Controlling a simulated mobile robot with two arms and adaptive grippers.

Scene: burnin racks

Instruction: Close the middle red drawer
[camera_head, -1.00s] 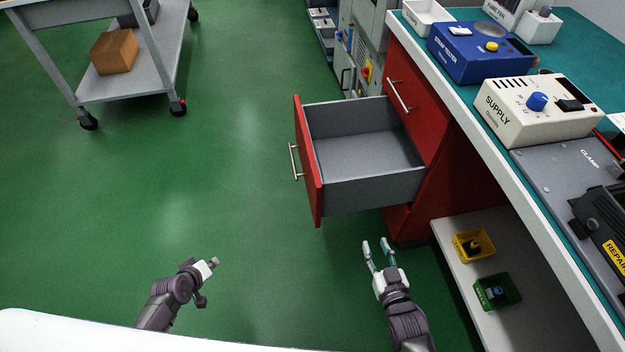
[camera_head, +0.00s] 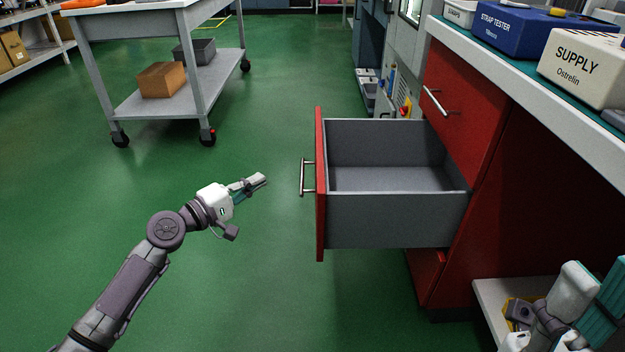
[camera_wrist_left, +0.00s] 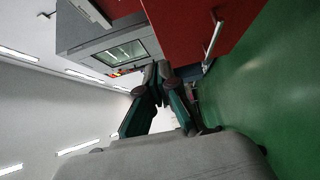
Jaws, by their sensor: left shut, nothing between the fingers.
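The middle red drawer (camera_head: 320,190) stands pulled out from the red cabinet under the bench, its grey inside empty and its front facing left with a bar handle (camera_head: 305,177). My left gripper (camera_head: 260,181) is shut and empty, a short way left of the handle and apart from it. In the left wrist view its fingers (camera_wrist_left: 158,78) meet, and a red front (camera_wrist_left: 185,35) with a bar handle (camera_wrist_left: 213,45) shows beyond them. My right gripper (camera_head: 590,290) is partly cut off at the lower right, near the bench's lower shelf; its jaw state is unclear.
A closed upper red drawer (camera_head: 465,105) sits above the open one. The bench top (camera_head: 555,88) carries a blue tester (camera_head: 520,30) and a supply box (camera_head: 585,70). A grey trolley (camera_head: 170,105) with a cardboard box stands at the back left. Green floor is clear around the drawer front.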

